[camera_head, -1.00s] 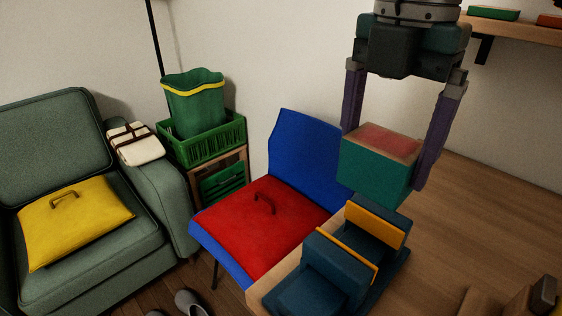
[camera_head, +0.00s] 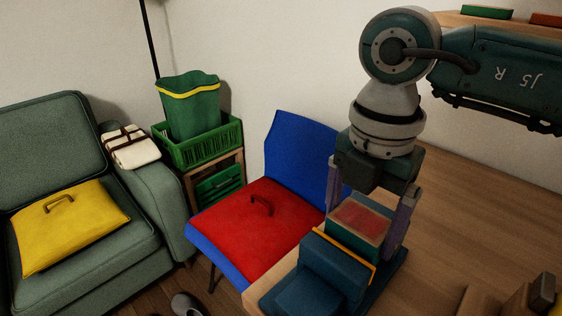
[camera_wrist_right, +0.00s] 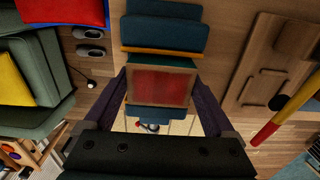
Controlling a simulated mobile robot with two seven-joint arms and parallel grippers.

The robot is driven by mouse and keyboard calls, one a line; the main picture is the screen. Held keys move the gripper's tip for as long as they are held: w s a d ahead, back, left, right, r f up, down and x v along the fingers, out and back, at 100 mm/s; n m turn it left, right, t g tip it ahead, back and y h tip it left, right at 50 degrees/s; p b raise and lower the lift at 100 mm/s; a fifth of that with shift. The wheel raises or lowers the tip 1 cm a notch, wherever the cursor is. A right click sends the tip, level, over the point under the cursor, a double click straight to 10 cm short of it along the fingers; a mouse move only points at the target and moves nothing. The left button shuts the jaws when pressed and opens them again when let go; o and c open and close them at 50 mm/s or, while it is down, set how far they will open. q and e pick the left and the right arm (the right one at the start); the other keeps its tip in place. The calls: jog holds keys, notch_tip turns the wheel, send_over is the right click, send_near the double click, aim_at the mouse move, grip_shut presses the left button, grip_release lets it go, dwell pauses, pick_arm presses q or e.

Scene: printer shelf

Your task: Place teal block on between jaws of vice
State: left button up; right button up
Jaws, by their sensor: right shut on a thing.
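The teal block (camera_head: 352,243) has a teal side and a top with a red patch inside a wooden border. My right gripper (camera_head: 372,211) is shut on it, one finger on each side, pointing down. The blue vice (camera_head: 338,262) has an orange-faced near jaw (camera_head: 346,247) that hides the block's lower part in the head view. In the right wrist view, the block's red top (camera_wrist_right: 161,87) lies between the orange-edged jaw (camera_wrist_right: 161,52) and another blue vice part (camera_wrist_right: 160,112). How deep the block sits is hidden. My left gripper is not in view.
The vice stands on a wooden surface (camera_head: 262,292). A blue chair (camera_head: 292,150) with a red cushion (camera_head: 255,225) is to its left. Green crate (camera_head: 200,147) and armchair (camera_head: 55,150) are farther left. A shelf (camera_head: 455,18) is at upper right.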

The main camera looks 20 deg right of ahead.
jog(key=shift+f, duration=0.2)
jog(key=o, duration=1.2)
jog(key=shift+c, duration=0.2)
jog(key=shift+r, duration=0.1)
